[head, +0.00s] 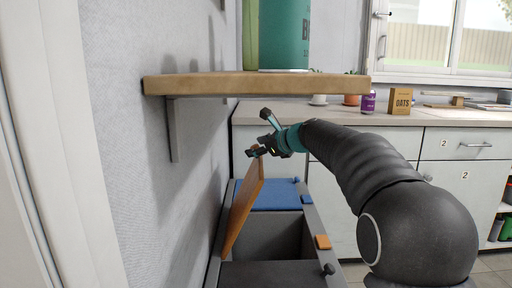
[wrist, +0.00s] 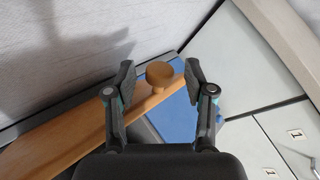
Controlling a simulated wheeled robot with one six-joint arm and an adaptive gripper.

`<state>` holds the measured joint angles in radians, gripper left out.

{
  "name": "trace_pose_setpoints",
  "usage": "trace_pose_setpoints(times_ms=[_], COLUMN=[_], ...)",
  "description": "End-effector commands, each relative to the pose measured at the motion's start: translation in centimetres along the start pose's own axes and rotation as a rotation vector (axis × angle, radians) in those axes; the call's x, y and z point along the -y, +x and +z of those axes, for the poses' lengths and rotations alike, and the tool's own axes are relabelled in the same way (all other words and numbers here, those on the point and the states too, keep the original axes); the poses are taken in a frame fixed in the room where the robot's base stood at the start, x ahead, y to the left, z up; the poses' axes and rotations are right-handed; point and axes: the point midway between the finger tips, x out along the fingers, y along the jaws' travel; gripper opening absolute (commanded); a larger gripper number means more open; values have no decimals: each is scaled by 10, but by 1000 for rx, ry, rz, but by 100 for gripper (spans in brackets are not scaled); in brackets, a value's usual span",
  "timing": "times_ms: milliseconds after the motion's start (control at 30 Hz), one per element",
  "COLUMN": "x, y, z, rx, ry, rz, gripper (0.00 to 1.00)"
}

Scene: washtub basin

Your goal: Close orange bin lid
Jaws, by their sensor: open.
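The orange bin lid (head: 243,208) stands raised on its left-hand side, tilted near upright beside the wall, above an open grey compartment. In the wrist view the lid (wrist: 70,133) runs from the lower left, and its round knob (wrist: 160,72) shows between the open fingers. My gripper (head: 262,142) is open at the lid's top end in the head view. In the wrist view the fingers of my gripper (wrist: 160,80) are on either side of the knob; I cannot tell whether they touch it. The open compartment (head: 272,236) is grey inside, with a small orange tab (head: 322,242) on its right rim.
A blue lid (head: 275,195) lies flat behind the open compartment, and a dark lid (head: 270,274) lies flat in front. A wooden shelf (head: 255,86) with a green container (head: 284,35) hangs above. Counter drawers (head: 466,146) stand behind right.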

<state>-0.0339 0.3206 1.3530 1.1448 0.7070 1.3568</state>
Motion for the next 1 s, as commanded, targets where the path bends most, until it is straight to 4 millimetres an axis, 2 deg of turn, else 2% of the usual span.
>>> trace_pose_setpoints(times_ms=[367,400,600,867,1000], x=[0,0,0,0,4], y=[7,7,7,6,4], z=[0,0,0,-1,-10], rx=[0,0,0,2,17], ry=[-1,-1,-1,2,18], rz=[0,0,0,-2,-7], gripper=[54,51,1,0,0])
